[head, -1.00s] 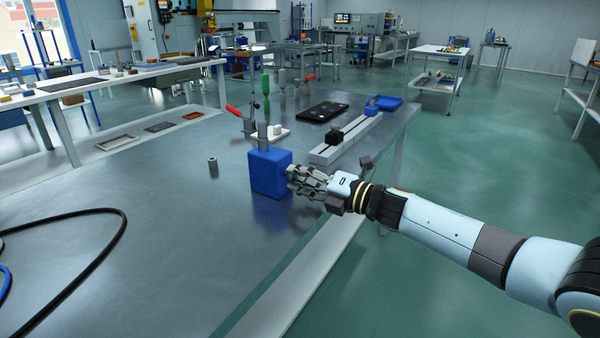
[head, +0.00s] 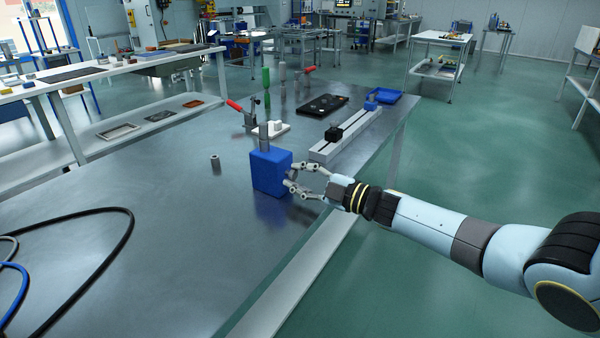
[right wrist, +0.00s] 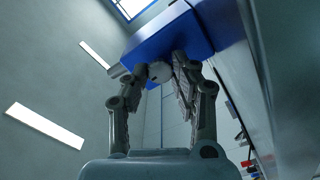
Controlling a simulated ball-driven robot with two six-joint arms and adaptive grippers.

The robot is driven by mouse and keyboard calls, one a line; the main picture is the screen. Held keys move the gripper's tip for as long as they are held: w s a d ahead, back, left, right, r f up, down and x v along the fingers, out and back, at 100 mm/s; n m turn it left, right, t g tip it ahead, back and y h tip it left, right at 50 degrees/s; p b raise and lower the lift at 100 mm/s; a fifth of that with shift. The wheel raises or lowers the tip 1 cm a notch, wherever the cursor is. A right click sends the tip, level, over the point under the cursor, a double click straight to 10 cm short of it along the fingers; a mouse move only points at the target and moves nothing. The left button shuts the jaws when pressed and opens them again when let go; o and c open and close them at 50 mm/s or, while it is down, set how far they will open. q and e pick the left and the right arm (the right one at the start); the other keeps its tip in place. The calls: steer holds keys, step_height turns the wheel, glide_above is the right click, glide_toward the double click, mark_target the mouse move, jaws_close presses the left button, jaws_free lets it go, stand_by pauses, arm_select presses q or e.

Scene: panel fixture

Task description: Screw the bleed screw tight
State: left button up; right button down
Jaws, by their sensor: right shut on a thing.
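The blue block (head: 268,172) stands upright on the grey bench, with a grey cylindrical post (head: 264,138) on top. My right gripper (head: 291,186) reaches in from the right to the block's right-hand face. In the right wrist view, a grey round screw head (right wrist: 160,72), which looks like the bleed screw, sits between its two fingers, against the blue block (right wrist: 172,32). The gripper is shut on it. How far the screw is in the block is hidden. My left gripper is not in view.
A small grey cylinder (head: 215,162) stands left of the block. Cables (head: 122,240) lie at the left. The front bench is clear.

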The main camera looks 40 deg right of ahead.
steer(key=m+p, duration=0.2)
steer(key=m, duration=0.4)
steer(key=shift+m, duration=0.3)
steer(key=m+p, duration=0.1)
steer(key=m, duration=0.2)
steer(key=shift+f+m, duration=0.1)
steer(key=shift+m, duration=1.4)
steer(key=shift+s, duration=0.1)
steer(key=c, duration=1.1)
jaws_free()
steer(key=v, duration=1.2)
